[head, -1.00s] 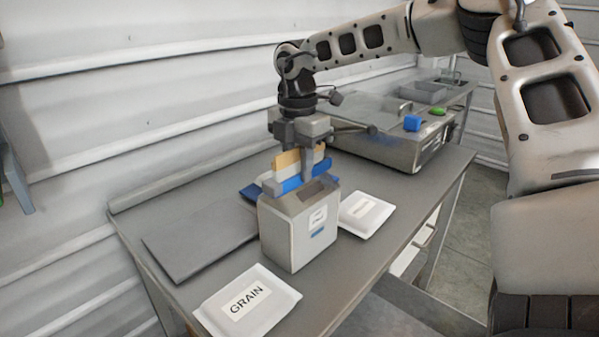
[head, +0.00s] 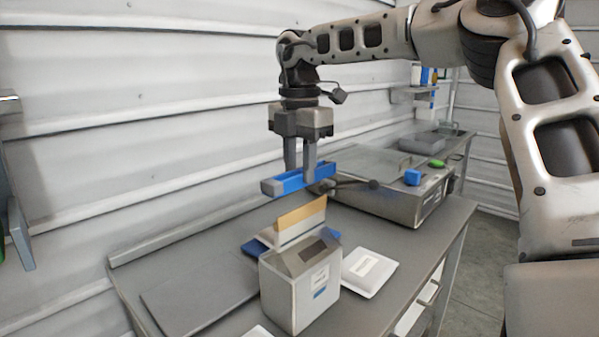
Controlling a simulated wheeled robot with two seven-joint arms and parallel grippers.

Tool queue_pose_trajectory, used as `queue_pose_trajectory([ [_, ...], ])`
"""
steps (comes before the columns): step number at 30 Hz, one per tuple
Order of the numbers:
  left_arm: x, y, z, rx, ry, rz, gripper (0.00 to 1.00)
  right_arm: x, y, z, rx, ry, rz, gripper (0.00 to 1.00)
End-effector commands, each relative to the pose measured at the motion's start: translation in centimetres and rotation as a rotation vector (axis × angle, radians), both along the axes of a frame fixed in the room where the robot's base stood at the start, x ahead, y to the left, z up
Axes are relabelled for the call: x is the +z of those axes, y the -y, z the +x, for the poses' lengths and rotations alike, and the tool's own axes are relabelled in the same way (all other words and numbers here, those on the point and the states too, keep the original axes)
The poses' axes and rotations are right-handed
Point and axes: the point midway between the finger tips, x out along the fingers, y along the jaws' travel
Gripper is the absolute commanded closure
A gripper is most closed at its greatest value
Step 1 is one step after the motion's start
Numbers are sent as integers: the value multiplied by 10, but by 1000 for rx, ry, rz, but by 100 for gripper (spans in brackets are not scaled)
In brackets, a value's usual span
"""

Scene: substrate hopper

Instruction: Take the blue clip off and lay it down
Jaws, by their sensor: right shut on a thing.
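The blue clip (head: 283,182) is a long bar. My right gripper (head: 302,175) is shut on it and holds it in the air, apart from the bag below. The grey-white bag (head: 300,290) stands upright on the bench with a small label on its front. Its tan and white top edge (head: 302,218) sticks up bare under the clip. My left gripper is not in view.
A flat dark grey panel (head: 195,285) lies on the bench (head: 150,262) at left. A white labelled packet (head: 369,271) lies right of the bag. A metal machine (head: 385,200) with a blue block (head: 412,177) and a green button (head: 437,163) stands behind. A wall runs along the back.

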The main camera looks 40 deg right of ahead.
Motion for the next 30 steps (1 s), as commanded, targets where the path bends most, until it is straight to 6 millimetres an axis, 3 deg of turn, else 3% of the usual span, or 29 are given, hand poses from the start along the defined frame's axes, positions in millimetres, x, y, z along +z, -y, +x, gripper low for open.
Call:
queue_pose_trajectory([
  [21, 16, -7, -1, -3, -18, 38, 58, 46, 0, 0, 1, 1, -1, 92],
  [30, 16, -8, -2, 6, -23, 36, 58, 51, 0, 0, 0, 1, 0, 92],
])
